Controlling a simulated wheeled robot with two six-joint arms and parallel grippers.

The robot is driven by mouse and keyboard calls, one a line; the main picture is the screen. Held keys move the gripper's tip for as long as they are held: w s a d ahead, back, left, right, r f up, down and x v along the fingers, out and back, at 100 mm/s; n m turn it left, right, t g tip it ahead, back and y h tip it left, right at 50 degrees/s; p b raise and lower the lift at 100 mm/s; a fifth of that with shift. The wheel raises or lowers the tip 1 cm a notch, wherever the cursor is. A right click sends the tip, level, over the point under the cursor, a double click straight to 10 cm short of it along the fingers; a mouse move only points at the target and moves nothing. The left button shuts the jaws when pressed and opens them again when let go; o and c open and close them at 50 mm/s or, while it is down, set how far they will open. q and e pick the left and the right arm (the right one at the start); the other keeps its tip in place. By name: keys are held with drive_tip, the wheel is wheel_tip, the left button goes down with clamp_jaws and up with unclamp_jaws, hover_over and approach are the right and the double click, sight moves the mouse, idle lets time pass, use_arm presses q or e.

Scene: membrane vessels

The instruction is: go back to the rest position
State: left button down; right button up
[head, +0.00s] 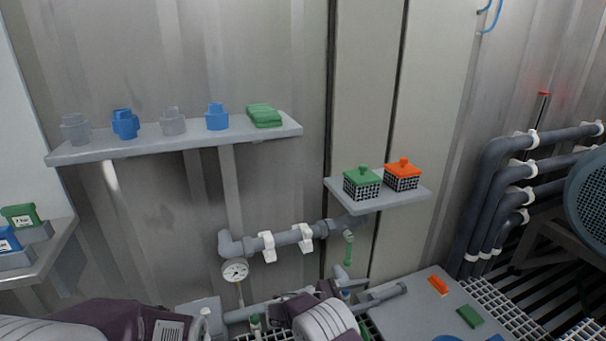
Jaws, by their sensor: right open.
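My right gripper (326,290) is at the bottom centre, low in front of the pipework. Its dark parts show beside a pale rounded link of my right arm. It is open, and I see nothing held in it; the fingertips are hard to make out against the grey pipes. My left arm (110,317), purple and pale grey, crosses the bottom left corner. Its gripper does not show.
A smaller shelf (370,207) holds a green-lidded basket (362,184) and an orange-lidded one (403,175). A pipe with a gauge (235,271) runs below. A grey table (405,315) stands lower right.

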drive_tip(key=s+d+r+m+g+y+p, duration=0.35)
drive_tip(key=s+d+r+m+g, duration=0.2)
drive_tip(key=d+r, duration=0.6)
drive_tip(key=s+d+r+m+g+y+p, duration=0.1)
drive_tip(key=s+r+m+y+p, duration=0.2)
drive_tip(key=s, duration=0.6)
drive_tip(key=s+a+f+m+t+y, duration=0.2)
drive_tip(key=s+a+f+m+y, duration=0.5)
drive_tip(key=s+a+m+y, duration=0.45)
wheel_tip(320, 180, up, 38)
drive_tip(key=w+h+p, duration=0.1)
drive_tip(key=p, duration=3.7)
drive_tip(key=shift+w+n+t+p, duration=0.25)
drive_tip(key=shift+n+t+p, duration=0.1)
drive_tip(key=shift+n+p, duration=0.05)
drive_tip(key=shift+a+f, duration=0.1)
drive_tip(key=shift+f, duration=0.1)
